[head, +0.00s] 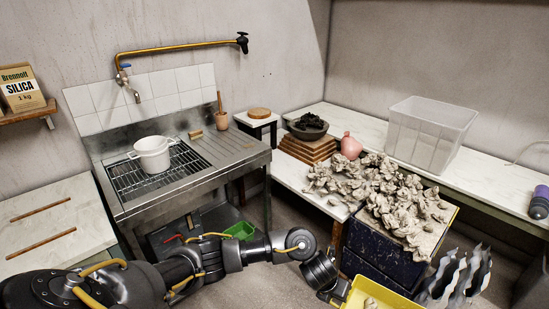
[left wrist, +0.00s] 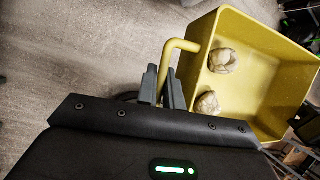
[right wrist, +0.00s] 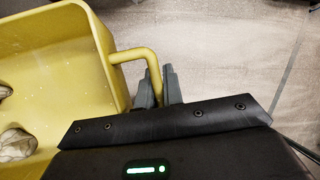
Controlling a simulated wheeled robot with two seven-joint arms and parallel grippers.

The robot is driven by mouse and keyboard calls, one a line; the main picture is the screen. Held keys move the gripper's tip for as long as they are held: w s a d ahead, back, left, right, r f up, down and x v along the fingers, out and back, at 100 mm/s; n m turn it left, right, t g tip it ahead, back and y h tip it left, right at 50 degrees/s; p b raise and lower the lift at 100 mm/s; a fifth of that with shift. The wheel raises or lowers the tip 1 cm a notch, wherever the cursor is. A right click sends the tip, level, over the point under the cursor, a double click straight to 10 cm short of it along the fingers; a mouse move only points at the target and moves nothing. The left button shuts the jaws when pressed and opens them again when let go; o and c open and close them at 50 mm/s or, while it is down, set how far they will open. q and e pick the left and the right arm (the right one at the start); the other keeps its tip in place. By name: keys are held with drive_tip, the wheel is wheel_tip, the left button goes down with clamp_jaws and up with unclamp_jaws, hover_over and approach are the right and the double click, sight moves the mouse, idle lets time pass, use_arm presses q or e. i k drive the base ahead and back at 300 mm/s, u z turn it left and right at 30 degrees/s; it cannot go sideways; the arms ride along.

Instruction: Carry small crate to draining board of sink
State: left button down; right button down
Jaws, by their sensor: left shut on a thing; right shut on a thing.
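The small crate is yellow, with a bar handle at each end. It shows at the bottom of the head view (head: 385,295), partly cut off. In the left wrist view (left wrist: 262,80) two beige lumps lie inside it. My left gripper (left wrist: 165,88) is shut on one handle. My right gripper (right wrist: 158,88) is shut on the other handle in the right wrist view, where the crate wall (right wrist: 105,50) is at the left. The sink's draining board (head: 228,150) is the ribbed metal part right of the basin. The right arm is not in the head view.
A white pot (head: 153,155) stands on the rack over the basin (head: 130,180).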

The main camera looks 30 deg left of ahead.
sight(225, 143)
drive_tip(key=i, duration=1.1)
drive_tip(key=u, duration=1.1)
drive_tip(key=i, duration=0.65)
drive_tip(key=u, duration=0.65)
